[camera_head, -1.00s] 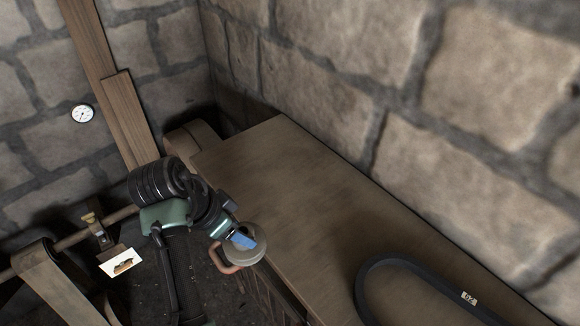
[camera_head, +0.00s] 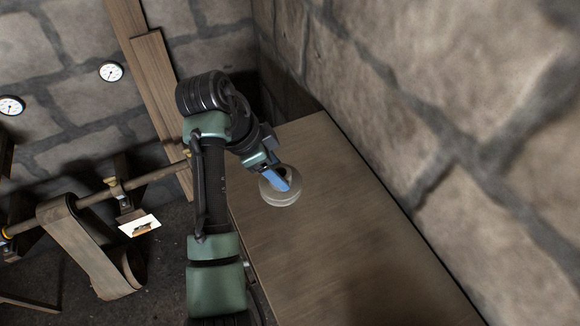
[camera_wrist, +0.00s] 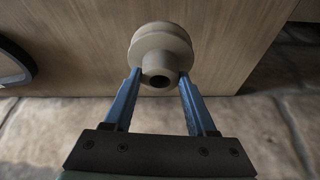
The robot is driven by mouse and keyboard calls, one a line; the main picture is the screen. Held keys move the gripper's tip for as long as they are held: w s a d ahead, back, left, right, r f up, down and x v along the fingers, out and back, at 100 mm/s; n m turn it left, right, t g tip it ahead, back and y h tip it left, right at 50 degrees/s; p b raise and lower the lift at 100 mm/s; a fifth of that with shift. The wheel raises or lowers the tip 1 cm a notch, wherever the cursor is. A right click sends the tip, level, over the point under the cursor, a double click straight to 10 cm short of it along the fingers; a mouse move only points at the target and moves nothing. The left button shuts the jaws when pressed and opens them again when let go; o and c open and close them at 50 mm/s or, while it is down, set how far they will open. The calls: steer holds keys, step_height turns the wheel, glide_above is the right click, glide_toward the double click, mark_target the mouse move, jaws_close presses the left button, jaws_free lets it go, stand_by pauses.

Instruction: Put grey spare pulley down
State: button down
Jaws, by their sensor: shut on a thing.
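The grey spare pulley (camera_head: 281,190) is a round grooved disc with a hub, over the far end of the wooden bench top in the head view. In the wrist view the pulley (camera_wrist: 161,50) shows its hub with a dark bore toward the camera. My gripper (camera_head: 281,183) has blue fingers and is shut on the pulley's hub; the fingertips (camera_wrist: 160,78) sit on either side of it. I cannot tell whether the pulley touches the bench top.
The wooden bench (camera_head: 350,240) has a broad clear top. A stone wall (camera_head: 450,120) runs along its right side. A belt on a shaft (camera_head: 90,240) and a white card (camera_head: 139,226) are at the left.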

mark_target(277, 188)
steer(key=shift+w+f+p, duration=0.1)
steer(key=shift+f+p, duration=0.8)
steer(key=shift+f, duration=2.35)
steer(key=c, duration=0.7)
jaws_free()
steer(key=shift+f, duration=0.2)
steer(key=o, duration=0.5)
steer(key=shift+r, duration=0.2)
